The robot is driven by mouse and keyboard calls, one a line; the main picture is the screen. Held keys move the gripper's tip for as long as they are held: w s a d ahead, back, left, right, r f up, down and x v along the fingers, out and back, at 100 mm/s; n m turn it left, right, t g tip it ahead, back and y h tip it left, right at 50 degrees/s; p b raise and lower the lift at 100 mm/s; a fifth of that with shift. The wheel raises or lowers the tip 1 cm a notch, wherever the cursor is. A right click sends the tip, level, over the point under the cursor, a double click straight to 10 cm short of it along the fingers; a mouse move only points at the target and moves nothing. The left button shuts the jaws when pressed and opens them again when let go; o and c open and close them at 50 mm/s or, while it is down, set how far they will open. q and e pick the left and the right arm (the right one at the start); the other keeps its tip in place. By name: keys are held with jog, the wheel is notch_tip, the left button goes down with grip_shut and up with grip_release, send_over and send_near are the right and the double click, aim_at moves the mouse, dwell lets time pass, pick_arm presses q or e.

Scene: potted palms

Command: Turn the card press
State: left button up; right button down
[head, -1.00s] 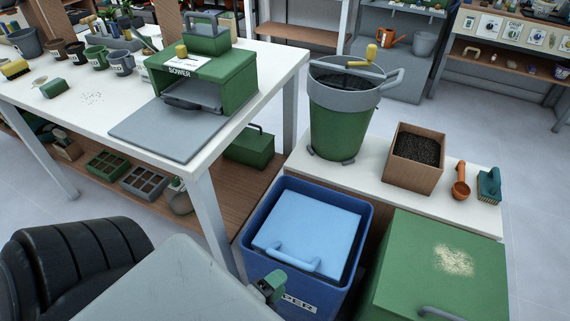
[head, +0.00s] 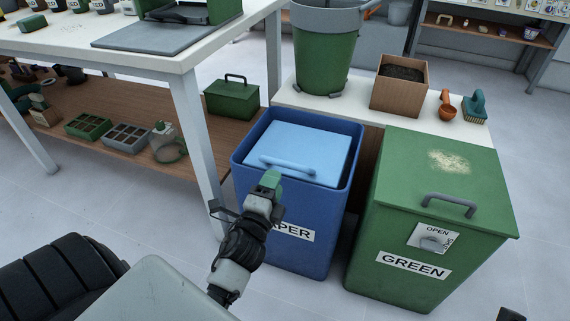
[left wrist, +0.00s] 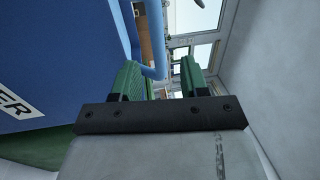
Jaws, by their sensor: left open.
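A light blue plate (head: 312,150) with a bar handle (head: 287,165) lies in the top of the blue bin (head: 250,205); I take it for the card press. The bin's front label reads "PAPER", partly hidden by my arm. In the left wrist view, the gripper (left wrist: 156,85) is open and the light blue bar (left wrist: 152,38) reaches toward the gap between the fingers. I cannot tell whether they touch. My right gripper is not clearly in view.
A green bin (head: 450,180) labelled "GREEN" stands close on the right, its lid down. A white bench behind holds a green bucket (head: 322,60), a box of soil (head: 400,85) and a brush (head: 475,106). A table leg (head: 196,130) stands close on the left.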

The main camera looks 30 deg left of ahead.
aim_at(282, 166)
pick_arm(q)
jog(key=b+x, duration=0.1)
jog(key=x, duration=0.8)
jog(key=shift+d, duration=0.1)
grip_shut()
